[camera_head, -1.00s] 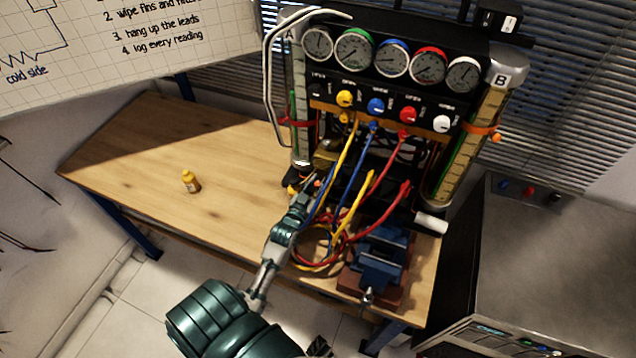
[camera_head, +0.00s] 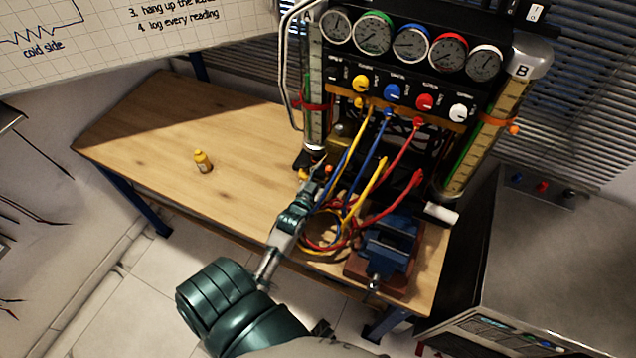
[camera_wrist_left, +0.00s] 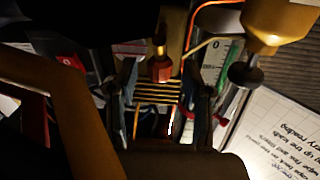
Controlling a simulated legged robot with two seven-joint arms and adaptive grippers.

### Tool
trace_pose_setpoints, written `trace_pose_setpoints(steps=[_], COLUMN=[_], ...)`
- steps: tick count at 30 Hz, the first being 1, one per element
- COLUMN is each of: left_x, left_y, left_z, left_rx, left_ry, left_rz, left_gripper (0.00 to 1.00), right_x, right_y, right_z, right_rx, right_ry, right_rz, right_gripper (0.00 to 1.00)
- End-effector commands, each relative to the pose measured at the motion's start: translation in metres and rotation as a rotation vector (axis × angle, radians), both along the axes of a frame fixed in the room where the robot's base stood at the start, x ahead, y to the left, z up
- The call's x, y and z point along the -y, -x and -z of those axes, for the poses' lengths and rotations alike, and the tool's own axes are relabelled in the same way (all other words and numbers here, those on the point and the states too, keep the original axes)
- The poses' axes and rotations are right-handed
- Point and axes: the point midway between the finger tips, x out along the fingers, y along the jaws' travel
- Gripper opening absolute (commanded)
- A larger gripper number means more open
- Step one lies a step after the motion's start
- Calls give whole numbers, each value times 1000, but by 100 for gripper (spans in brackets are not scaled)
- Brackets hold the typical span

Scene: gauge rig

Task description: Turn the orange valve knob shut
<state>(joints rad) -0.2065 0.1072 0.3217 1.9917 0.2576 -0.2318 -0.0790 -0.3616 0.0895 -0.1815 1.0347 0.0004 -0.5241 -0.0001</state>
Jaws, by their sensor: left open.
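My left gripper (camera_head: 315,172) is at the foot of the gauge rig, just in front of the left glass column. In the left wrist view its two dark fingers (camera_wrist_left: 162,88) are apart. A small red-orange knob (camera_wrist_left: 160,68) with a brass stem shows between them, toward the upper part of that view; no finger visibly touches it. In the head view a tiny orange spot (camera_head: 327,168) beside the fingertips may be this knob, but it is too small to be sure. My right gripper is not in view.
The rig's gauges (camera_head: 410,42) and coloured knobs (camera_head: 392,92) stand above. Yellow, blue and red hoses (camera_head: 384,180) hang close to my gripper's right. A blue vise (camera_head: 388,245) sits at the front right.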

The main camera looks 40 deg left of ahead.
Motion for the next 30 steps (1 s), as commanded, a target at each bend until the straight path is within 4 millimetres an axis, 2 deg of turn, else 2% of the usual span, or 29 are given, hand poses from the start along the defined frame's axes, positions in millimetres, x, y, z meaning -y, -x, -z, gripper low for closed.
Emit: trace_pose_setpoints(steps=[6, 13, 18, 30], left_x=[11, 20, 23, 29], left_y=[49, 89, 101, 99], left_z=[2, 3, 2, 1], left_rx=[-5, -7, -5, -10], left_ry=[1, 2, 2, 6], left_rz=[-1, -1, -1, 10], left_gripper=[50, 50, 50, 50], right_x=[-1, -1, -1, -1], right_y=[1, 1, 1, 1], right_z=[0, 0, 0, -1], right_rx=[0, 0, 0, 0], right_ry=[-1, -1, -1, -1], right_rz=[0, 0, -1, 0], right_gripper=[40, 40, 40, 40])
